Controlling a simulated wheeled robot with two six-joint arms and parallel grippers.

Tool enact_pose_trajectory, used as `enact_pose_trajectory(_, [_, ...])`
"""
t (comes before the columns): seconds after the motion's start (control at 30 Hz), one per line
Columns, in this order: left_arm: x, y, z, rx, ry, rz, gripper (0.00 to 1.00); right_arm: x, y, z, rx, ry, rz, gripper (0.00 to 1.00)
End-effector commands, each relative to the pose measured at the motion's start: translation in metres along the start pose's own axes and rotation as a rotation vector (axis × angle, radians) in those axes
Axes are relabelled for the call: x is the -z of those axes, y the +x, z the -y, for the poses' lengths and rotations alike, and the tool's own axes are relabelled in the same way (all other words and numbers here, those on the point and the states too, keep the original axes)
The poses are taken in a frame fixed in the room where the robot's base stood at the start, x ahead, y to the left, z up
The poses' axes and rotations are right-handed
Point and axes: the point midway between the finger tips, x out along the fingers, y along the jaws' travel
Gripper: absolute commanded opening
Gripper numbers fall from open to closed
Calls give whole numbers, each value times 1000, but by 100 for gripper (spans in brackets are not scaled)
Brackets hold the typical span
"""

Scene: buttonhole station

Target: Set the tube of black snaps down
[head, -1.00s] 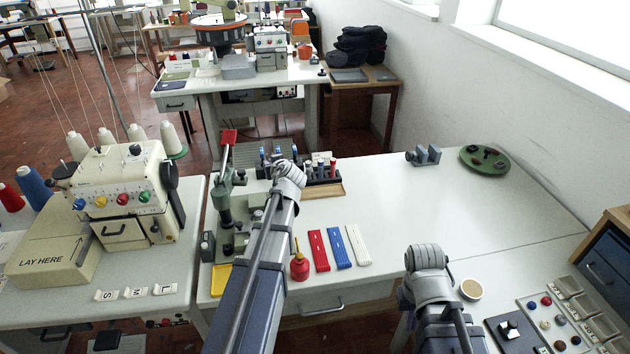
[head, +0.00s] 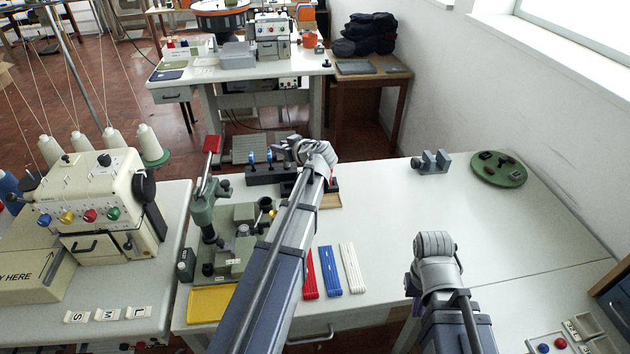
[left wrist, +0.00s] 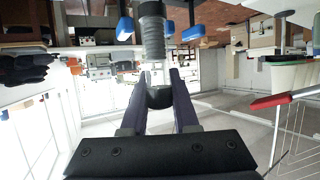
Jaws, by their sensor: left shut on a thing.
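My left gripper (head: 284,148) is over the dark rack at the back of the near table. In the left wrist view, which looks upside down, its fingers (left wrist: 160,88) are shut on the dark-ended top of a tube with a grey ribbed body (left wrist: 152,30), apparently the tube of black snaps. The tube is in line with the fingers; its far end runs out of view. Blue-capped tubes (left wrist: 193,33) are on both sides of it. I cannot tell whether it touches the rack (head: 262,174). My right gripper (head: 411,287) is mostly hidden by its wrist.
A green press (head: 205,215) with a red handle stands left of my left arm. A yellow tray (head: 212,304) is in front of it. Red, blue (head: 329,270) and white strips lie right of the arm. A grey clamp (head: 431,162) and green dish (head: 499,169) are farther right; the table between is clear.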

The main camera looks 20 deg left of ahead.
Motion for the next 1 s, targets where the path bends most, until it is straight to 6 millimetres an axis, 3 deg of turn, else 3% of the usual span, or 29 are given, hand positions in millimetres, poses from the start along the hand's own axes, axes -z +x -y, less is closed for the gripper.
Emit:
enact_pose_trajectory(0.27, [-2,1,0,0,0,0,0,0,3,0,0,0,0,0])
enact_pose_trajectory(0.7, [-56,23,0,0,0,0,0,3,60,6,0,-1,0,0])
enact_pose_trajectory(1.0, [-61,25,0,-1,0,0,0,4,65,6,0,-1,0,0])
